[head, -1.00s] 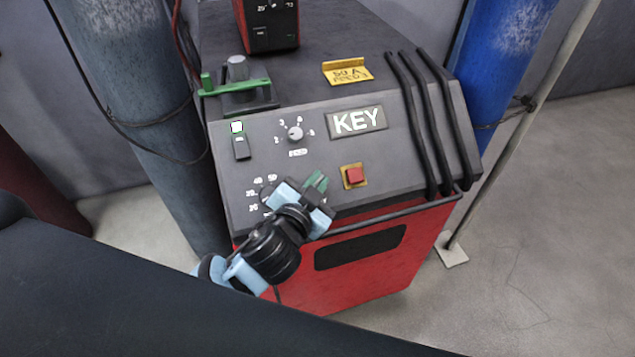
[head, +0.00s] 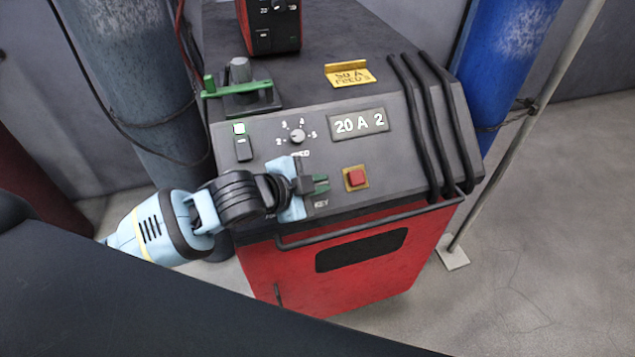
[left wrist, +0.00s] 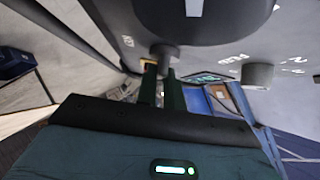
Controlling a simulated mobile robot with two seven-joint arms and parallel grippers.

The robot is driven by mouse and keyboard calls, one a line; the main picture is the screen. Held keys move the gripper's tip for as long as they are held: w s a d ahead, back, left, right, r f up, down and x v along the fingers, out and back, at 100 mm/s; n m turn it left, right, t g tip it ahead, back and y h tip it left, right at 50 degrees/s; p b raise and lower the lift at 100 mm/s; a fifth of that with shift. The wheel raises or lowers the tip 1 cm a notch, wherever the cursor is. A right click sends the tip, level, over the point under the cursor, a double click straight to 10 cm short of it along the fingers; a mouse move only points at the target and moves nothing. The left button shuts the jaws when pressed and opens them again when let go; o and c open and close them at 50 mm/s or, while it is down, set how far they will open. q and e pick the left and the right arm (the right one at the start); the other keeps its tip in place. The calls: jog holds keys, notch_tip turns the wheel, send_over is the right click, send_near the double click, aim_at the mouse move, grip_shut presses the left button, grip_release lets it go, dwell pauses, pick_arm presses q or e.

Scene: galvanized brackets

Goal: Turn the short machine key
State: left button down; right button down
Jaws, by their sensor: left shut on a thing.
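The welding machine (head: 360,275) has a dark sloped control panel and a red front. My left gripper (head: 320,184) is at the lower part of that panel, by the printed word KEY and left of the red button (head: 356,177). In the left wrist view its green fingers (left wrist: 162,85) are shut on the short key (left wrist: 163,52), of which a grey rounded part shows between the tips. In the head view the gripper hides the key, so its turn angle cannot be read. The display (head: 359,123) reads "20 A 2". My right gripper is not in view.
A feed knob (head: 297,136) and a rocker switch (head: 243,148) are above the gripper. A front rail (head: 370,222) runs below. Black bars (head: 425,120) edge the panel's right side. Gas cylinders (head: 515,50) flank the machine.

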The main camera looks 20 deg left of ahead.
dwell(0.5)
pick_arm(q)
jog(key=c, duration=1.5)
grip_release()
jog(key=shift+v, duration=3.9)
